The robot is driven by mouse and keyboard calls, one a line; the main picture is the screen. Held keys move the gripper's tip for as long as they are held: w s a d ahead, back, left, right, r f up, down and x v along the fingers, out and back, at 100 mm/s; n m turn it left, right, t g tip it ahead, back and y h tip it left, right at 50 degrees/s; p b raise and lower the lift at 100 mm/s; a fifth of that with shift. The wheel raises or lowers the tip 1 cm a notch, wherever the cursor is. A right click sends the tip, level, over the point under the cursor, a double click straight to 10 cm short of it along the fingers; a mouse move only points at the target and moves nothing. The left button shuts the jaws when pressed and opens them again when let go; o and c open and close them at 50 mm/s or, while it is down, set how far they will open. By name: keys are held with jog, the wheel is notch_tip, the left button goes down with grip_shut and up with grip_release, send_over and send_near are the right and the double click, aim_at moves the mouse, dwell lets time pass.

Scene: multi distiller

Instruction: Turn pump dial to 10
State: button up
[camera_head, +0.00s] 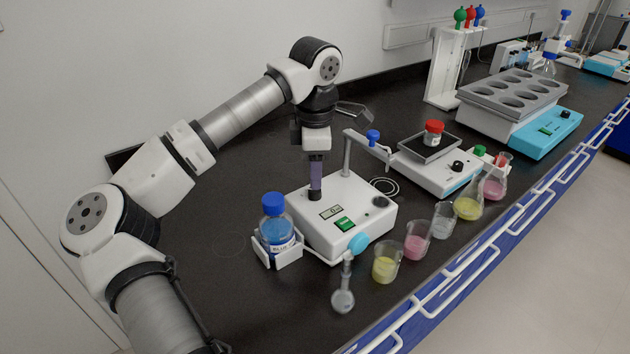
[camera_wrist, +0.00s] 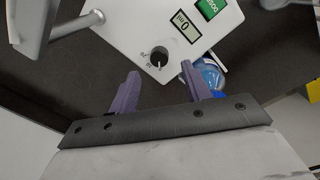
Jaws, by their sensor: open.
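The white pump (camera_head: 360,235) stands on the dark bench, with a small grey display (camera_head: 331,212) and a green switch (camera_head: 345,224) on top. Its round black dial (camera_wrist: 159,57) shows in the wrist view, with small markings beside it and a pale mark on it. The display (camera_wrist: 186,27) seems to read 0. My gripper (camera_wrist: 162,76) is open, its two purple fingers apart, with the dial between and just beyond the tips in that view. In the head view my gripper (camera_head: 315,190) points down at the pump's back left corner, where it largely covers the dial.
A blue-capped bottle (camera_head: 275,225) sits in a holder left of the pump. A metal post (camera_head: 347,155) rises behind it. Several flasks and beakers (camera_head: 386,262) line the front. A balance (camera_head: 440,165) with a red-capped jar stands to the right.

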aim_at(315, 193)
jog(key=shift+w+f+p, duration=0.15)
jog(key=shift+f+p, duration=0.15)
jog(key=shift+f, duration=2.25)
jog(key=c, duration=1)
jog(key=m+b, duration=0.2)
jog(key=shift+f+m, duration=0.1)
jog(key=shift+m, duration=0.3)
jog(key=m+b, duration=0.2)
jog(key=m, duration=0.3)
jog(key=shift+m, duration=0.4)
